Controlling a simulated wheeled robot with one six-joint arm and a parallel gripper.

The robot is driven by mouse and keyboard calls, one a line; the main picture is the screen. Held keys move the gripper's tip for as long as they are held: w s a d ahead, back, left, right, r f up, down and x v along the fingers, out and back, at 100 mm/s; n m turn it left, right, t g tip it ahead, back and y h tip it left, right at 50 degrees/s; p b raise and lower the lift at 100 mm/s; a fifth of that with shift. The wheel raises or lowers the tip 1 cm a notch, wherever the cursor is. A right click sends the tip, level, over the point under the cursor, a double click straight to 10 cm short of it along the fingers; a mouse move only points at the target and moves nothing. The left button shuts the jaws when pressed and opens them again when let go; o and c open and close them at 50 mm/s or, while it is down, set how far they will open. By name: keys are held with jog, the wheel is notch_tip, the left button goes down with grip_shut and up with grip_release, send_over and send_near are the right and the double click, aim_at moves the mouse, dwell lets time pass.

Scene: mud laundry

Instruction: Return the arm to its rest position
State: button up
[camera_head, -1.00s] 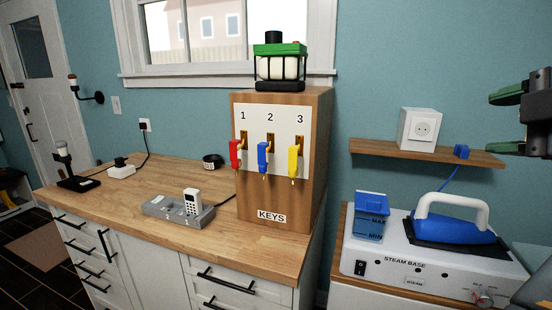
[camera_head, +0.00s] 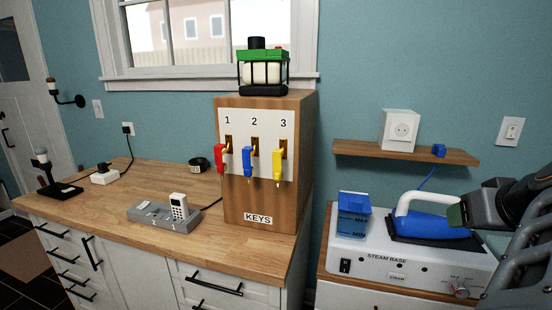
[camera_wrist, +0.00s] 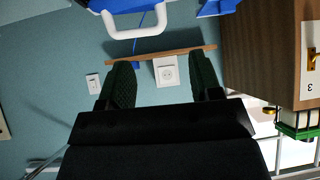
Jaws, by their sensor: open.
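My gripper (camera_head: 458,215) shows at the right of the head view, with my grey arm behind it. It overlaps the right end of the blue iron (camera_head: 432,222) in the picture; I cannot tell the gap between them. In the wrist view, which is upside down, my gripper (camera_wrist: 163,82) has its two dark fingers spread apart with nothing held between them. The white socket box (camera_wrist: 166,72) shows beyond the fingers, in the background.
The iron rests on the white steam base (camera_head: 375,256), beside a blue water tank (camera_head: 354,220). A wall shelf (camera_head: 350,149) is above it. The wooden key cabinet (camera_head: 266,210) stands on the counter (camera_head: 140,178) to the left, with a lantern (camera_head: 263,70) on top.

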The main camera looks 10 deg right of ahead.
jog(key=w+a+f+m+g+y+p, duration=0.2)
jog(key=w+a+f+m+g+p, duration=0.15)
jog(key=a+f, duration=0.75)
jog(key=a+f+n+g+y+p, duration=0.1)
jog(key=a+f+n+p, duration=0.3)
jog(key=a, duration=0.9)
jog(key=f+n, duration=0.1)
jog(key=n, duration=0.2)
jog(key=shift+s+a+f+g, duration=0.15)
jog(key=shift+s+f+g, duration=0.1)
jog(key=shift+g, duration=0.1)
jog(key=shift+n, duration=0.25)
